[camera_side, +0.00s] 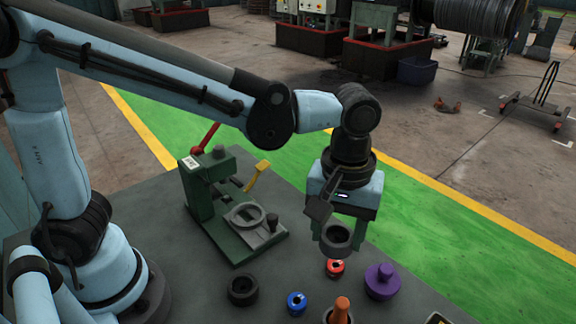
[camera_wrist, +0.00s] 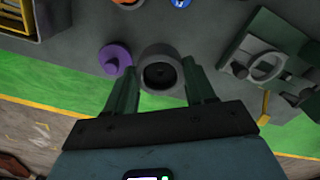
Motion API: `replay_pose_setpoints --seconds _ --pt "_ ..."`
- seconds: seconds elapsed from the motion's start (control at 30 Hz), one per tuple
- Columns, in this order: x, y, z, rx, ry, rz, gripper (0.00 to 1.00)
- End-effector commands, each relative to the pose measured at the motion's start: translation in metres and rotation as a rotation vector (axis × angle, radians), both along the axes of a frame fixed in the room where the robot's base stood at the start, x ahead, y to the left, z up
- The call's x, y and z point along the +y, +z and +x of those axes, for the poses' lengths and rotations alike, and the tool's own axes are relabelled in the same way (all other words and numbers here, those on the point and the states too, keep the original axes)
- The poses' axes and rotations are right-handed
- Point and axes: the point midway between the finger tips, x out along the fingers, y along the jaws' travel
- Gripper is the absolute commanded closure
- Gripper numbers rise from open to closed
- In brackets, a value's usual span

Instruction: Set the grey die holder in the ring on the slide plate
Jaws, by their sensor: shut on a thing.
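The grey die holder (camera_side: 338,235) is a round cup with a dark hole. My gripper (camera_side: 337,243) is shut on it and holds it in the air above the bench, to the right of the green press. The wrist view also shows the die holder (camera_wrist: 160,58) between the two green fingers of my gripper (camera_wrist: 161,74). The ring (camera_side: 239,211) lies on the slide plate (camera_side: 267,238) at the foot of the press. The ring (camera_wrist: 268,66) also shows at the right in the wrist view, apart from the die holder. The ring looks empty.
The press has a red lever (camera_side: 206,137) and a yellow lever (camera_side: 258,174).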

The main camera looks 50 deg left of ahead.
Motion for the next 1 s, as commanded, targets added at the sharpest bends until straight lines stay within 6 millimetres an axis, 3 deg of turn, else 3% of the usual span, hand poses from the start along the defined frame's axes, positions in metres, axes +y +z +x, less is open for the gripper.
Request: replay_pose_setpoints --seconds 0.17,0.5,0.7,1.0 --pt "0.023 0.013 -0.013 0.0 0.02 0.0 0.96" --pt "0.087 0.03 -0.055 0.0 0.069 0.0 0.96" --pt "0.107 0.032 -0.073 0.0 0.085 0.0 0.96" --pt "0.131 0.02 -0.07 0.0 0.097 0.0 0.96"
